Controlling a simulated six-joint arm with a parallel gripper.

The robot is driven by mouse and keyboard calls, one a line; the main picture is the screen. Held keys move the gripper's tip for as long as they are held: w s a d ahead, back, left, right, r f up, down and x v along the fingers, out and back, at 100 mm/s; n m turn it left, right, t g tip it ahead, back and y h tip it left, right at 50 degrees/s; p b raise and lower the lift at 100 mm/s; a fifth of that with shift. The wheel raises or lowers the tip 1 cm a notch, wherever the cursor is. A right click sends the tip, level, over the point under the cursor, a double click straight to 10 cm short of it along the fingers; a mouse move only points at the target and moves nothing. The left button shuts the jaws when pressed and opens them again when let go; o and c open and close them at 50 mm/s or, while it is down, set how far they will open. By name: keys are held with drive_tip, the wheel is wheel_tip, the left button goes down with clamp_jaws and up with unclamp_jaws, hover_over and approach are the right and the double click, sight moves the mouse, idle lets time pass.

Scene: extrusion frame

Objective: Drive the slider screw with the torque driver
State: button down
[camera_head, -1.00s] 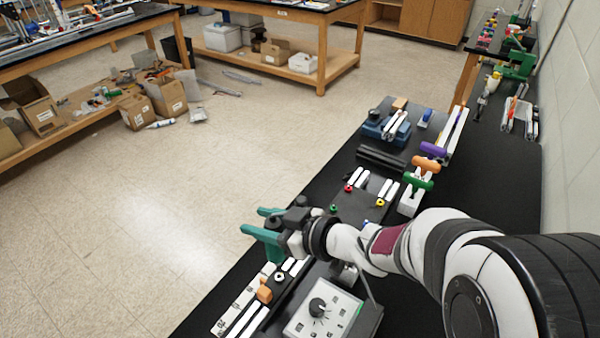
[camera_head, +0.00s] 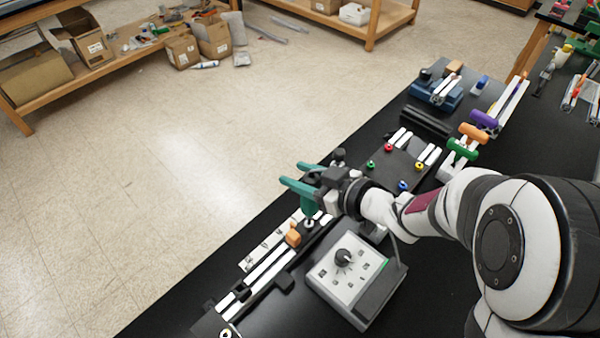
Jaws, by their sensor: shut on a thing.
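My gripper (camera_head: 302,180) reaches in from the right and is shut on a teal upright piece (camera_head: 310,204), which looks like the torque driver. My teal fingers and this piece are hard to tell apart. The piece points down over a pale round part (camera_head: 309,223), which looks like the slider screw, on the rail assembly. Its tip seems close above or on this part; I cannot tell whether they touch. An orange block (camera_head: 293,237) sits on the rail (camera_head: 268,266) just to the lower left.
A grey box with a black dial (camera_head: 344,258) stands right of the rail, below my arm. A plate with coloured knobs (camera_head: 403,158), T-handles in orange (camera_head: 473,132), green (camera_head: 462,149) and purple (camera_head: 485,120), and a blue fixture (camera_head: 438,92) lie farther back. The bench's left edge is near the rail.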

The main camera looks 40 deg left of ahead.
drive_tip(key=shift+f, duration=0.95)
idle(1.7)
idle(0.4)
drive_tip(key=shift+r, duration=1.6)
drive_tip(key=shift+r, duration=1.5)
